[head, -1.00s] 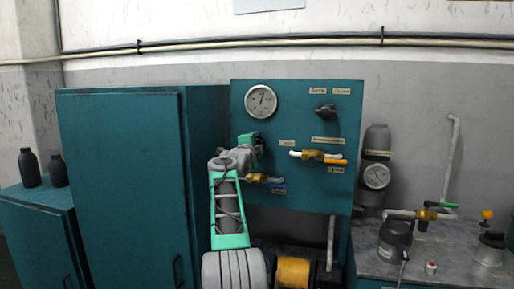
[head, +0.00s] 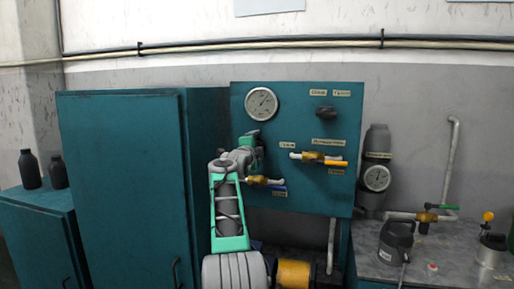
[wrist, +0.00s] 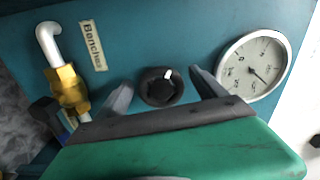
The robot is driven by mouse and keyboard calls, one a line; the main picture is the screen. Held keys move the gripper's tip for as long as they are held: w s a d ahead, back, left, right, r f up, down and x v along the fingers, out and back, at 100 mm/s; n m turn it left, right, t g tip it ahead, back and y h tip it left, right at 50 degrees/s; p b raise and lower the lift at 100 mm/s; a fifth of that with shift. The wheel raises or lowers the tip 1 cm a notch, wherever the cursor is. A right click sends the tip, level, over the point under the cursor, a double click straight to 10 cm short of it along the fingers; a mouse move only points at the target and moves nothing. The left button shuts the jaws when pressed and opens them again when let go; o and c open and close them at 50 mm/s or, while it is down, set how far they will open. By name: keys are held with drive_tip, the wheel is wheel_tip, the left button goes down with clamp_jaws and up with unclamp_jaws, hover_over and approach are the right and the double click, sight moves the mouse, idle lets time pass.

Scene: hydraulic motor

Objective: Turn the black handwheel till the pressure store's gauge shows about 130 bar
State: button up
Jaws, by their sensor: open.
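A black handwheel (wrist: 160,86) with a white mark is on the teal panel in the wrist view. My gripper (wrist: 162,90) is open, with one finger on each side of the wheel; I cannot tell whether they touch it. In the head view my gripper (head: 252,140) is at the panel below a large round gauge (head: 261,104) and hides this wheel. That gauge also shows in the wrist view (wrist: 253,66), its numbers too small to read surely. A second gauge (head: 377,178) is on the dark cylinder (head: 377,143); its reading is too small to tell.
Another black knob (head: 324,112) is at the panel's upper right. Brass valves with an orange handle (head: 336,162) and a blue handle (head: 278,188) stick out nearby. A teal cabinet (head: 120,180) is left. The right bench holds a dark can (head: 396,240) and a green-handled valve (head: 428,216).

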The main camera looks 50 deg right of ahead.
drive_tip(key=b+v, duration=0.3)
drive_tip(key=v, duration=0.5)
drive_tip(key=shift+d, duration=0.1)
